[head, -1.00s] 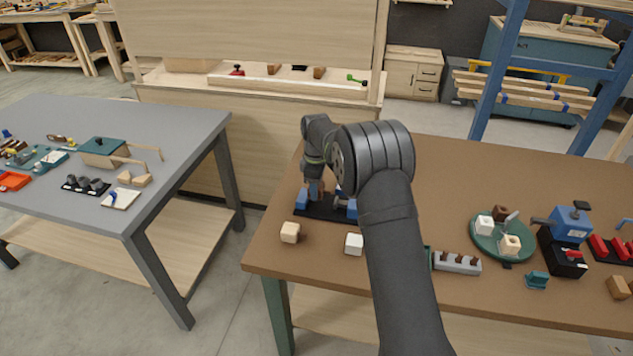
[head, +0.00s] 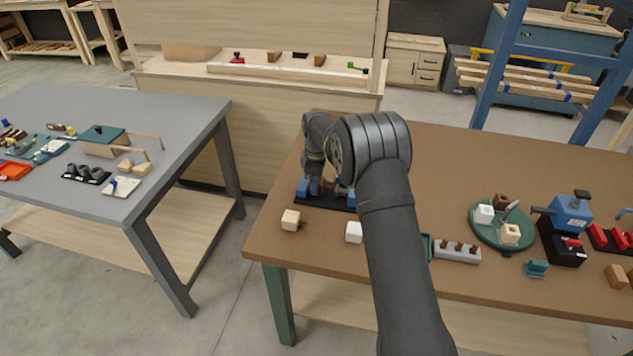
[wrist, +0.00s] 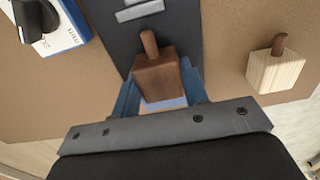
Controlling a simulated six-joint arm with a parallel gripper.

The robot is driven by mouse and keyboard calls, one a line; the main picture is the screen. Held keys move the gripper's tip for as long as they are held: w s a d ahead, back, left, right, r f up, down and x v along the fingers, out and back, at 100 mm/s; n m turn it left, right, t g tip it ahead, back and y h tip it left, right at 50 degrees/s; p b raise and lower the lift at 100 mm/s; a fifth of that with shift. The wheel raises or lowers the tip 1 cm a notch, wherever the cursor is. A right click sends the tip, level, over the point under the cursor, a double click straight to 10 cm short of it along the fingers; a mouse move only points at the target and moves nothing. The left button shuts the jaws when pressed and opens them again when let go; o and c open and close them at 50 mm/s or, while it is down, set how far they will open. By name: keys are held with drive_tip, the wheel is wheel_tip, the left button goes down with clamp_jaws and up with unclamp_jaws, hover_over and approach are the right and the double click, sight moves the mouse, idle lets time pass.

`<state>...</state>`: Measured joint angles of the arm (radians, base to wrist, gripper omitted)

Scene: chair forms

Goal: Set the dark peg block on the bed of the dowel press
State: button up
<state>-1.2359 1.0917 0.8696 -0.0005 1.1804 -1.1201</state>
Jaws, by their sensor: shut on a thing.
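The dark brown peg block (wrist: 157,78), with a round peg standing up from it, sits between the two blue fingers of my gripper (wrist: 160,92) in the wrist view. My gripper is shut on it. Behind the block is a black bed (wrist: 103,25) with a grey metal piece on it. I cannot tell if the block touches the bed. In the head view my gripper (head: 316,189) is low over a black base (head: 328,202) with blue parts at its ends, at the brown table's left. My arm hides part of this base.
A pale peg block (wrist: 276,66) stands beside the bed in the wrist view; a blue body with a black knob (wrist: 55,28) is on the other side. On the table are a white block (head: 354,232), a green round plate (head: 486,236) with blocks, and a blue press-like device (head: 571,213).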

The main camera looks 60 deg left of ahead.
drive_tip(key=shift+f, duration=0.5)
idle(0.3)
drive_tip(key=o, duration=1.5)
drive_tip(key=shift+o, duration=0.2)
drive_tip(key=shift+r, duration=0.1)
drive_tip(key=shift+r, duration=2.9)
drive_tip(key=shift+f, duration=0.1)
wheel_tip(320, 180, down, 6)
drive_tip(key=shift+r, duration=0.35)
